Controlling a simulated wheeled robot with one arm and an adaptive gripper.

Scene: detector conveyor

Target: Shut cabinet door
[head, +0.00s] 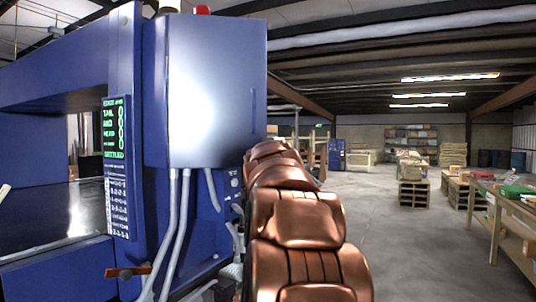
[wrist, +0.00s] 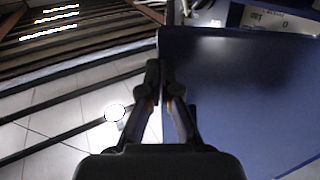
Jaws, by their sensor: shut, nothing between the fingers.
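The blue cabinet (head: 205,95) is on the machine's upper right in the head view, with a bright glare on its face. A thin vertical handle-like strip (head: 253,105) is near its right edge. I cannot tell for certain how far its door is open. In the wrist view a broad blue panel (wrist: 245,95), likely the cabinet door, fills the right side. My gripper (wrist: 160,70) is shut and empty, its fingertips at the panel's left edge in the picture. I cannot tell whether they touch it. In the head view my gripper is hidden beyond my copper-coloured arm.
Grey conduits (head: 180,225) run down below the cabinet. A display panel (head: 117,165) with green text hangs left of it, by the dark conveyor bed (head: 55,235). A wooden table (head: 505,205) stands at the right. The concrete floor (head: 400,240) between is clear.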

